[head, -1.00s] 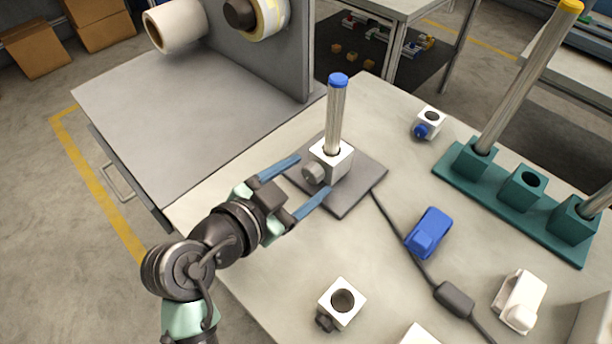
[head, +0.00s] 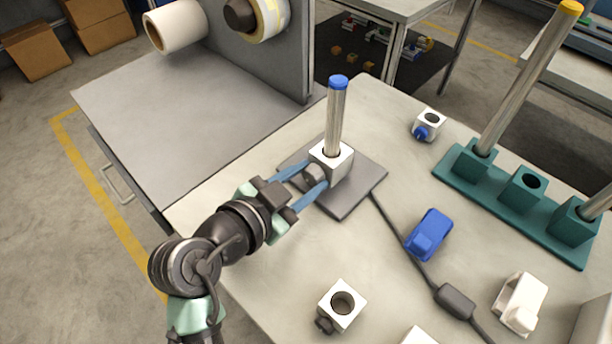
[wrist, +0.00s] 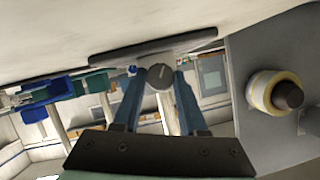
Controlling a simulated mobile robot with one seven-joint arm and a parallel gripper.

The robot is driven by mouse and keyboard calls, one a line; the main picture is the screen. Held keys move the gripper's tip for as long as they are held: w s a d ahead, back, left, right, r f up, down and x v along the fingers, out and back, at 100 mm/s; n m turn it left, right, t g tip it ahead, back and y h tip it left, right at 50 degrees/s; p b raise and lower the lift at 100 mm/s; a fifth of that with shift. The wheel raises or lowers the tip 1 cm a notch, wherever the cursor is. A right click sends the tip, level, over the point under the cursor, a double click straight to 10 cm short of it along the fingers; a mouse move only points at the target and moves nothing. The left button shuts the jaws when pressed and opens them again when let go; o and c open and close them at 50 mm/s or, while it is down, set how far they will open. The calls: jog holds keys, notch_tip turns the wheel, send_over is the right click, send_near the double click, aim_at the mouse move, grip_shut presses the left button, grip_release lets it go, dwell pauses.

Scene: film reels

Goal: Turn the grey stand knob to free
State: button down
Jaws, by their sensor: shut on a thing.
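The grey knob (head: 314,175) sits on the near-left face of a white block (head: 333,163) on a dark grey base plate (head: 358,196). A metal post with a blue cap (head: 337,82) stands upright in the block. My gripper (head: 312,182) is shut on the knob, with one blue finger on each side of it. In the wrist view the knob (wrist: 160,76) is round with a pale line across its face, slightly tilted from upright, between the fingertips. The far side of the knob is hidden.
A blue clamp (head: 428,234), a white block with a dark knob (head: 342,305) and a cable box (head: 454,299) lie on the table. A teal rack (head: 513,210) with posts stands right. A grey panel with reels (head: 262,60) rises at the back left.

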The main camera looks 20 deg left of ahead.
jog(key=shift+r+p, duration=0.1)
jog(key=shift+p, duration=0.2)
jog(key=shift+a+r+n+h+p, duration=0.1)
jog(key=shift+n+h+p, duration=0.3)
jog(key=shift+n+p, duration=0.4)
jog(key=shift+a+n+g+h+p, duration=0.1)
jog(key=shift+n+g+h+p, duration=0.4)
jog(key=shift+n+h+p, duration=0.5)
jog(key=shift+f+p, duration=0.2)
jog(key=shift+p, duration=0.15)
jog(key=shift+c, duration=2.2)
grip_release()
